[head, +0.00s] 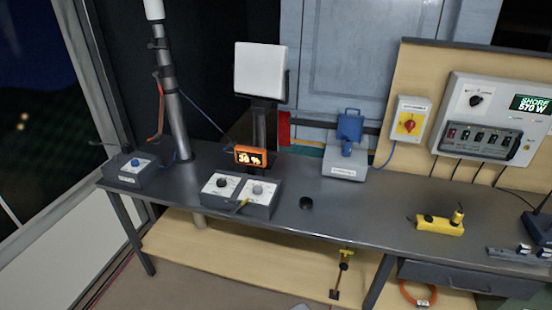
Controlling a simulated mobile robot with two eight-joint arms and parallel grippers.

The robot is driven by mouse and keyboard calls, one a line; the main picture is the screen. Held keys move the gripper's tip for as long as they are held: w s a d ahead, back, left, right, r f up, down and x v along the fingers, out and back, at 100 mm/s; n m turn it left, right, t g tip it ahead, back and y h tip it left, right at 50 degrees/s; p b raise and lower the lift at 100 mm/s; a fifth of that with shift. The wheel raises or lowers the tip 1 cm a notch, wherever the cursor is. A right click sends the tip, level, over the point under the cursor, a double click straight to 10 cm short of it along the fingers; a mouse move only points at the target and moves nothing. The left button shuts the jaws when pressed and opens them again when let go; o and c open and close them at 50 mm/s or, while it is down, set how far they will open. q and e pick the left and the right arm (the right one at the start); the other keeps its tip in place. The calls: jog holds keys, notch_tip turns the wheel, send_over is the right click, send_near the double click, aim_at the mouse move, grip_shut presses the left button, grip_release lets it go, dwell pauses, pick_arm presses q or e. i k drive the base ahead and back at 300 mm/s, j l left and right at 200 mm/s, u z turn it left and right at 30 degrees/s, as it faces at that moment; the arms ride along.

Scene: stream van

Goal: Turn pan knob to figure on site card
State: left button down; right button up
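A grey control box (240,195) with two dials sits on the bench in front of the mast. Its left dial has a dark knob (222,183) on a white face; its right dial has a grey knob (258,189). The labels are too small to read, so I cannot tell which is the pan knob. I cannot make out a site card. Neither gripper is in view.
A grey box with a blue knob (136,163) is at the bench's left end. A black puck (306,203), a blue device on a grey base (345,163) and a yellow tool (439,222) stand to the right. A power panel (490,118) is on the wall. The bench's middle is mostly clear.

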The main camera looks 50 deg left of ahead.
aim_at(221, 183)
jog(key=j+u, duration=0.15)
jog(key=u, duration=1)
jog(key=i+j+u, duration=0.25)
jog(key=j+u, duration=0.25)
jog(key=i+j+u, duration=0.35)
jog(key=u, duration=0.15)
jog(key=j, duration=0.1)
